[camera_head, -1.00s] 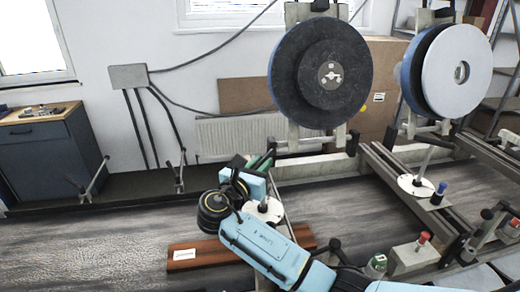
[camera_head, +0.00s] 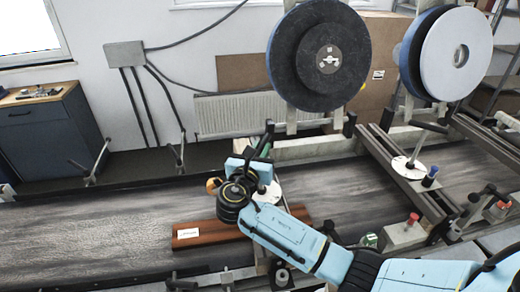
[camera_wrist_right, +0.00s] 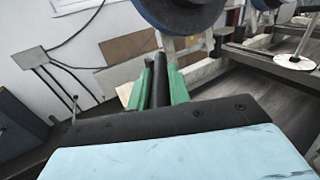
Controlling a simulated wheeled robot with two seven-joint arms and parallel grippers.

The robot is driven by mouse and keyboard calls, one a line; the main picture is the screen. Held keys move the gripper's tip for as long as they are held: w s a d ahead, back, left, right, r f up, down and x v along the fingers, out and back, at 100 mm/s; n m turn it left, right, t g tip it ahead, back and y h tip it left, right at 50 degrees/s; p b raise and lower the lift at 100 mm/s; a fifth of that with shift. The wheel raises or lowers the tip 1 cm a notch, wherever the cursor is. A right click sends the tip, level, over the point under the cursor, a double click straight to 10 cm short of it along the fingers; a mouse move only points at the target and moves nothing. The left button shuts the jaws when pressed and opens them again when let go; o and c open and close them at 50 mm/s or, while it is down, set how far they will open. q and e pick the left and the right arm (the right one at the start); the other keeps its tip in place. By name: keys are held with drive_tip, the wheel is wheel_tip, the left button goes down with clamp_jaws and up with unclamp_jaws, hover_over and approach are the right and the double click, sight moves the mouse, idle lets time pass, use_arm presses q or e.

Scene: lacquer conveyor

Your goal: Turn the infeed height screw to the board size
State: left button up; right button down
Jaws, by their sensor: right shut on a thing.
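My right gripper (camera_head: 263,154) is above the white dial disc (camera_head: 270,194) of a height screw on the near crossbeam. In the right wrist view, its green fingers (camera_wrist_right: 160,88) are shut on a dark upright handle (camera_wrist_right: 159,80), which also shows in the head view (camera_head: 268,136). My wrist hides the screw's shaft and much of the disc, so I cannot read a scale. A red-brown board (camera_head: 222,233) with a white label lies on the conveyor (camera_head: 100,235), below and left of the gripper. My left gripper is not in view.
A second white disc with a crank (camera_head: 408,168) and a blue knob (camera_head: 431,176) stands on the crossbeam to the right. Large abrasive wheels (camera_head: 300,55) hang behind. A red knob (camera_head: 413,219) sits at front right. The belt at left is clear.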

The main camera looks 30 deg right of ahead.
drive_tip(key=c, duration=1.3)
unclamp_jaws()
drive_tip(key=b+v, duration=0.1)
drive_tip(key=v, duration=1.2)
drive_tip(key=shift+s+a+b, duration=0.1)
drive_tip(key=shift+s+b, duration=0.15)
drive_tip(key=shift+b, duration=0.1)
